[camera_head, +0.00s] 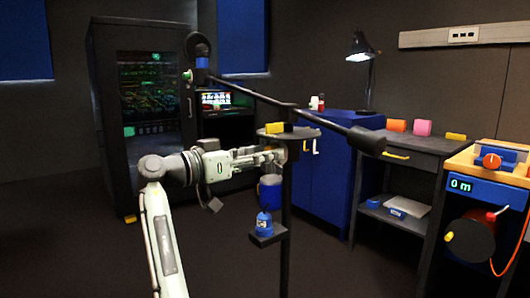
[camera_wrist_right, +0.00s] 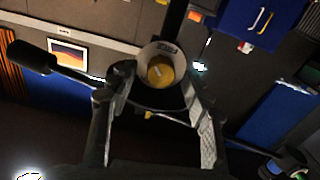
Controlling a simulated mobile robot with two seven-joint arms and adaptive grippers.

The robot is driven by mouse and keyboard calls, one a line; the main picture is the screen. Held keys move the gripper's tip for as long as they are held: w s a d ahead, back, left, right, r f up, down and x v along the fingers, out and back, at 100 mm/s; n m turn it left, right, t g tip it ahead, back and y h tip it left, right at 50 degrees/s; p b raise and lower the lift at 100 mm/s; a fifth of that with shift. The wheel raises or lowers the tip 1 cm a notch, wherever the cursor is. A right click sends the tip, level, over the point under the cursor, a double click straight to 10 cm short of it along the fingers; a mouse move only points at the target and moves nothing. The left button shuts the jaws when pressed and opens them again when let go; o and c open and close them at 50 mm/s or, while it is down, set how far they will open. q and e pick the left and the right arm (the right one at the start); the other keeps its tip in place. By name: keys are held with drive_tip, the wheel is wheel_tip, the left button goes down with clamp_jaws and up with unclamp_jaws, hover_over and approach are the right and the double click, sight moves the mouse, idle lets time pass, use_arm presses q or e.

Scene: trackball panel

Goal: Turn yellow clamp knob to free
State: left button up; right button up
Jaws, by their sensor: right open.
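The yellow clamp knob (camera_wrist_right: 160,72) shows in the right wrist view, set in a pale round housing with a small label. The dark post (camera_wrist_right: 172,20) runs up behind it. My right gripper (camera_wrist_right: 158,112) is open, with one finger on each side below the knob, and holds nothing. I cannot tell in the head view whether the fingers touch the knob. My left gripper is not in view.
A long dark bar (camera_head: 260,97) crosses the post top, with a weight (camera_head: 367,141) at its right end. A small shelf (camera_head: 268,235) on the post holds a blue item (camera_head: 264,222). A blue cabinet (camera_head: 335,165) and an orange-topped console (camera_head: 490,175) stand right.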

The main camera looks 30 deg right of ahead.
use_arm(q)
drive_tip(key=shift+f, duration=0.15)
use_arm(e)
drive_tip(key=shift+d, duration=0.4)
drive_tip(key=shift+w, duration=0.1)
